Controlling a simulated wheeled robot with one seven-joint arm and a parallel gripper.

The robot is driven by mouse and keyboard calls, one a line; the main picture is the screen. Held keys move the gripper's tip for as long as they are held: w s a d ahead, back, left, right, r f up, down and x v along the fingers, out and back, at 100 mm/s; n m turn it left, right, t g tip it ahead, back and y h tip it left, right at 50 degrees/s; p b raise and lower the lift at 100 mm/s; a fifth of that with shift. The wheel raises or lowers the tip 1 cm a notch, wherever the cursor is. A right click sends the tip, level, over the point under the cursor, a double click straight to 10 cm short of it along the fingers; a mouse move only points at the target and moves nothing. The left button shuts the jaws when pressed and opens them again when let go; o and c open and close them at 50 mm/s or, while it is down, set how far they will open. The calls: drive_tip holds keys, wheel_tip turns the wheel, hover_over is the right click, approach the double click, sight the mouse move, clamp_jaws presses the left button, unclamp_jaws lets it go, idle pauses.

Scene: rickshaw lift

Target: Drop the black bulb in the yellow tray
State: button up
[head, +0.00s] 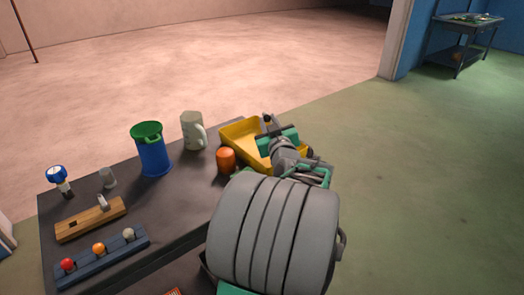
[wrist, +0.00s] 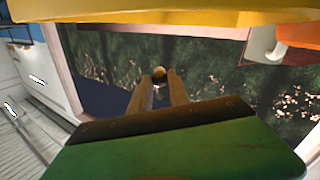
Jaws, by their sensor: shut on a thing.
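The black bulb (wrist: 159,72) is held between the two fingertips of my gripper (wrist: 159,88). It looks dark with a yellowish sheen in the wrist view. In the head view the bulb (head: 267,118) shows as a small dark ball at the tip of my gripper (head: 266,122), near the tray's back right corner. The yellow tray (head: 238,132) stands at the table's far right end, partly hidden by my arm. Its yellow edge (wrist: 150,14) crosses the top of the wrist view. I cannot tell whether the bulb is over the tray or just outside it.
An orange cylinder (head: 226,160) and a pale mug (head: 192,131) stand by the tray. A blue bin with a green top (head: 151,150) is farther left. A bulb rack (head: 98,258) and a wooden block (head: 90,221) lie at front left. Open floor lies right of the table.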

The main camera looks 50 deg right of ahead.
drive_tip(key=shift+f, duration=0.75)
drive_tip(key=o, duration=1)
drive_tip(key=v, duration=0.8)
drive_tip(key=shift+b, duration=0.4)
